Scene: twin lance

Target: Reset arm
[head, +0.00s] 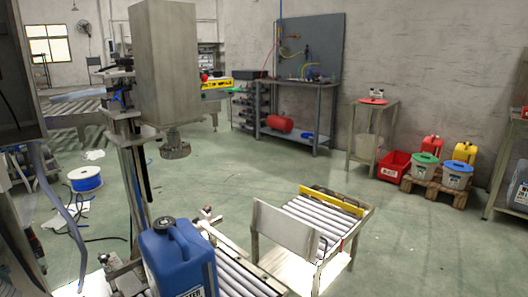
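Neither of my grippers shows in the head view, and I see no arm of mine that I can be sure of. A blue canister (180,258) with a dark cap and a top handle stands upright at the lower middle. It is at a roller conveyor (235,270), below and in front of a grey metal machine housing (166,65) on a post. A round metal fitting (175,149) hangs under the housing, above the canister and apart from it. The canister's lower part is cut off by the frame.
A short roller table (318,218) with a yellow end bar stands right of the conveyor. A workbench (296,108), a small table (372,130) and a red crate (394,166) line the wall. A blue cable reel (86,180) lies left.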

